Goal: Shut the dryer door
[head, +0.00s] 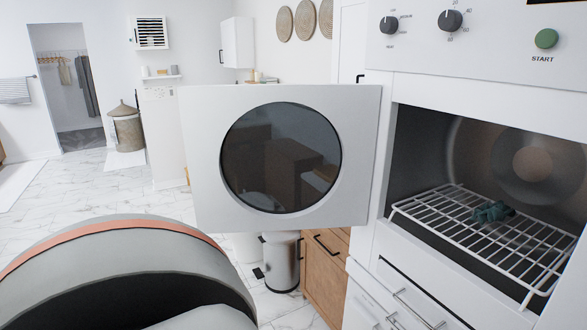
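The dryer door (363,155) is white with a round dark window (280,158). It stands wide open, swung out to the left of the dryer's opening. The dryer (425,85) is white, with knobs and a green START button above its dark chamber. Inside, a dark green crumpled item (492,211) lies on a white wire rack (455,222). A large grey rounded part of my own arm with an orange band fills the lower left, in front of the door. Neither gripper's fingers are in view.
A pedal bin (281,262) and a wooden cabinet (325,275) stand below and behind the door. White drawers (400,300) are under the dryer. A wicker basket (126,130) stands far back left. The marble floor at left is mostly clear.

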